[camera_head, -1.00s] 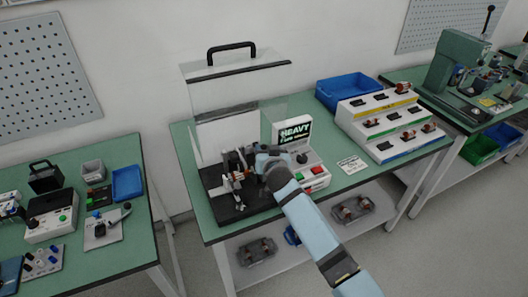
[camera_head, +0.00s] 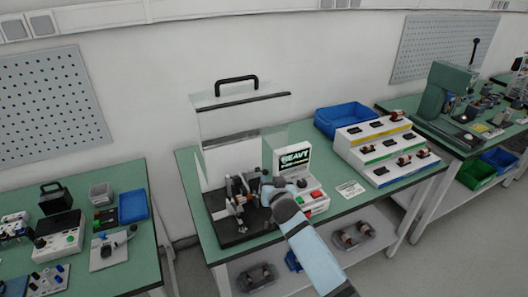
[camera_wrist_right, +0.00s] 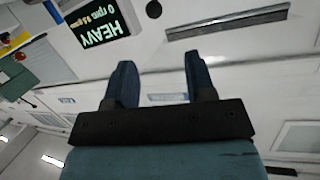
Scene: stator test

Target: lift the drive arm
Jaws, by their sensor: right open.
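The tester (camera_head: 228,232) has a black base plate with a cluster of upright metal and dark parts (camera_head: 238,192) on it. I cannot make out which of these parts is the drive arm. My right gripper (camera_head: 266,192) is at the right side of this cluster, in front of the screen unit. Its fingertips are small and partly lost among the parts, so contact cannot be told. In the right wrist view the two dark blue fingers (camera_wrist_right: 158,78) stand apart with nothing between them. My left gripper is not in view.
A clear guard with a black handle (camera_head: 237,80) stands raised over the tester. A screen (camera_head: 295,158) reading HEAVY sits on a white control box with red and green buttons. A blue bin (camera_head: 338,120) and a stepped parts rack (camera_head: 385,150) stand to the right.

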